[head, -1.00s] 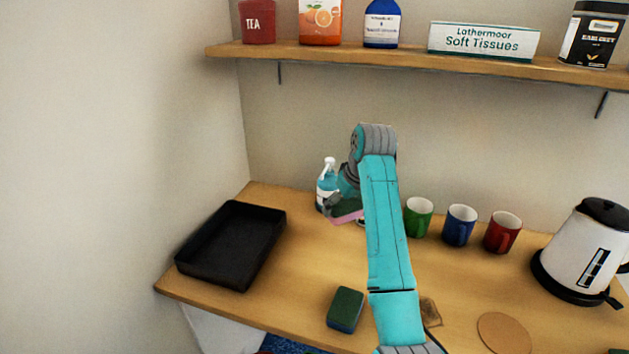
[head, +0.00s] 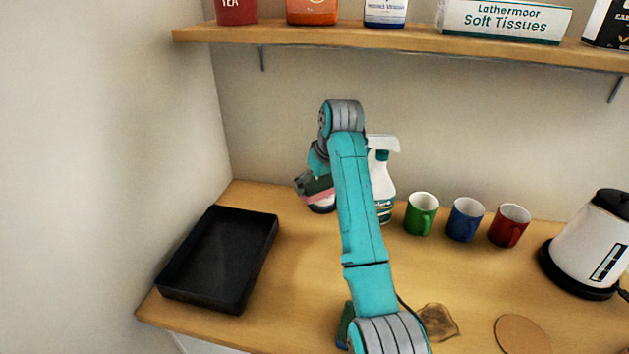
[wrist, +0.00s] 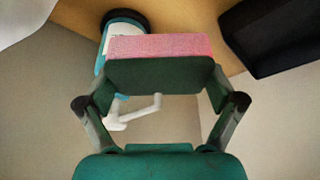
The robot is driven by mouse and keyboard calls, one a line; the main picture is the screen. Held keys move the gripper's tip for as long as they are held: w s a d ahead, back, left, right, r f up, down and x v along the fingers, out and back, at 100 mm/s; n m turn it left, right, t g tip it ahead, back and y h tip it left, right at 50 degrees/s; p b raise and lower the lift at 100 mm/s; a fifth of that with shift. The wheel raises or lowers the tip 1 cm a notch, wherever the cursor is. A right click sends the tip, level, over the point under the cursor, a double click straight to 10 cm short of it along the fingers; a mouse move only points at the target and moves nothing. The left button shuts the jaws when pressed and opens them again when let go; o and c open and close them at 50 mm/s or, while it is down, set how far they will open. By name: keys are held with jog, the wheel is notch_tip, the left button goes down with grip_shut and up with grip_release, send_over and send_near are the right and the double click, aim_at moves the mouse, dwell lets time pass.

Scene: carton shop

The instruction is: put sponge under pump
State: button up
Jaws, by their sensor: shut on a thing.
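A pink sponge with a dark green face (wrist: 160,47) is held across the jaws of my gripper (wrist: 160,90) in the wrist view. My gripper also shows in the head view (head: 308,184), shut on the sponge (head: 320,194) above the back left of the counter. The pump bottle (wrist: 103,62), with a teal body and white pump head, is behind the sponge in the wrist view, dark base toward the top of the picture. In the head view my gripper and the sponge hide most of the bottle. I cannot tell whether the sponge touches it.
A black tray (head: 163,285) lies left on the counter. A white spray bottle (head: 381,185) stands right of my gripper, beside green (head: 421,214), blue (head: 465,220) and red mugs (head: 508,226). A kettle (head: 592,245) stands at right. A second sponge (head: 344,322) is partly hidden.

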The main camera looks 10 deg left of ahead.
jog(key=shift+f, duration=0.15)
jog(key=shift+f, duration=0.35)
jog(key=o, duration=0.4)
jog(key=shift+c, duration=0.2)
